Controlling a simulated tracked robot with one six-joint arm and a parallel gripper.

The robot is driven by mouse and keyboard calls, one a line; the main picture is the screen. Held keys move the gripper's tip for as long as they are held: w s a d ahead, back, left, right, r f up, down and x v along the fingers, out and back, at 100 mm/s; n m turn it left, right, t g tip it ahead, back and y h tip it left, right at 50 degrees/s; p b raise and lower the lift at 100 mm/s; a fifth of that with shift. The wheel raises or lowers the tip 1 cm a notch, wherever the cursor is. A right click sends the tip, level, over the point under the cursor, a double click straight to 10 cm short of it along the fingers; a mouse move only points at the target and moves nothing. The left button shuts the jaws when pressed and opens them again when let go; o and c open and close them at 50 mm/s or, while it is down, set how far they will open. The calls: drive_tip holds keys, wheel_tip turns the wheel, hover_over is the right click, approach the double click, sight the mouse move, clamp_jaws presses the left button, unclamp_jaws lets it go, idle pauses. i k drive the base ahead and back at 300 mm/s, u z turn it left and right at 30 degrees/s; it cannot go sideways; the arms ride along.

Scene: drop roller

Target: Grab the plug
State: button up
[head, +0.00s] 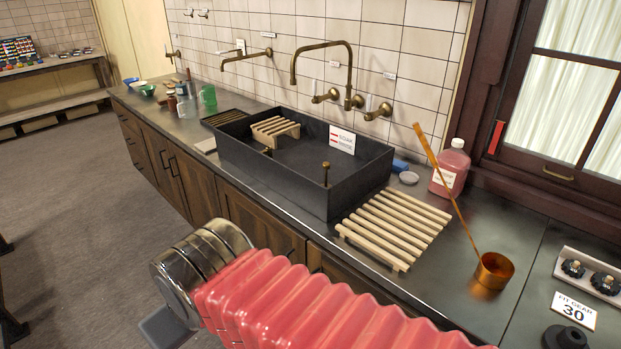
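A black round piece with a raised knob (566,337), which looks like a rubber plug, sits on the counter at the bottom right, partly cut off by the frame edge. A thin upright post with a brass top (326,172) stands in the dark sink (350,185); I cannot tell whether it is a plug. My arm, with red bellows and a metal wrist, crosses the lower middle in front of the counter. Only a grey part of my gripper (165,328) shows below the wrist, far left of the black piece. Its fingertips and any opening are not clear.
A copper ladle (494,270) with a long handle stands on the counter, left of and behind the black piece. A wooden slatted rack (396,228) lies beside the sink, and a pink bottle (451,168) stands behind. A "FIT GEAR 30" card (574,310) is near the black piece.

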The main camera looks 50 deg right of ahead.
sight(326, 166)
drive_tip(key=z, duration=0.25)
drive_tip(key=i, duration=0.75)
drive_tip(key=z, duration=0.65)
drive_tip(key=i, duration=0.45)
drive_tip(key=z, duration=0.25)
